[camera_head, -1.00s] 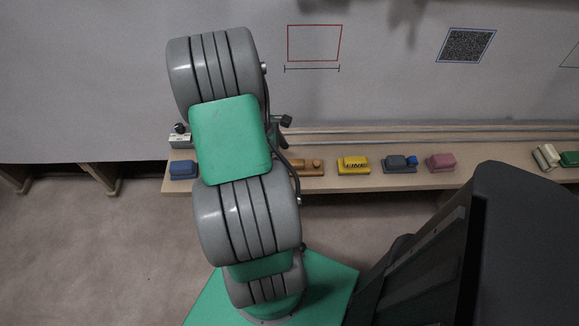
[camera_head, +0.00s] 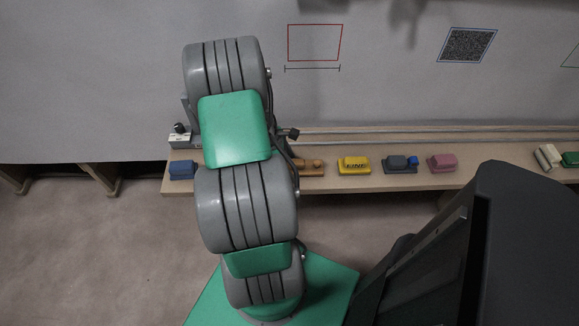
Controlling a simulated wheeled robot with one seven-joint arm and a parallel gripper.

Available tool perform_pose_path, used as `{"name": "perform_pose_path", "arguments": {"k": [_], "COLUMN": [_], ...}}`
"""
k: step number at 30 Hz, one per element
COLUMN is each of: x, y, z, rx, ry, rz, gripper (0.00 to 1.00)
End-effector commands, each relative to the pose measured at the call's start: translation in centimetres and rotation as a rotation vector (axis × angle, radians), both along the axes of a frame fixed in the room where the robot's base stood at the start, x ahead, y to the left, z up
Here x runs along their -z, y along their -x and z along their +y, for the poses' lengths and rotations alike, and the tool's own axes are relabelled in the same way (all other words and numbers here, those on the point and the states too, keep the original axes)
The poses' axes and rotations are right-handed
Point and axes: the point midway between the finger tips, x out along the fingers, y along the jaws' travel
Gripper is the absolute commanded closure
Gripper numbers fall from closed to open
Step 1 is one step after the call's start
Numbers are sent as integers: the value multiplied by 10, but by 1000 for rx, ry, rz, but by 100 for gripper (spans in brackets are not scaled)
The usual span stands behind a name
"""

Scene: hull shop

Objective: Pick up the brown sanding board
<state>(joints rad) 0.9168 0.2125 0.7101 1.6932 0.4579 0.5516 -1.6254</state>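The brown sanding board (camera_head: 311,167) lies on the wooden shelf, just right of my arm. Its left part is hidden behind the arm. My gripper is not seen; the arm's links cover that part of the shelf, so I cannot tell how far it is from the board or whether it is open.
The shelf (camera_head: 343,186) also bears a blue block (camera_head: 183,169), a yellow block (camera_head: 354,165), a grey block with a blue part (camera_head: 399,163), a pink block (camera_head: 443,162) and a green block (camera_head: 571,159). A grey surface (camera_head: 120,80) with a red outline (camera_head: 315,61) lies behind.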

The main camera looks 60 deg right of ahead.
Motion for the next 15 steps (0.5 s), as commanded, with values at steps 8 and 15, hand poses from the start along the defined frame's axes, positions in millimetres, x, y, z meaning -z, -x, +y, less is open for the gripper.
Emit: {"name": "perform_pose_path", "arguments": {"k": [8, 15], "x": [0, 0], "y": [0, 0], "z": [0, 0], "rx": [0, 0], "ry": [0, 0], "rz": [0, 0], "gripper": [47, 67]}}
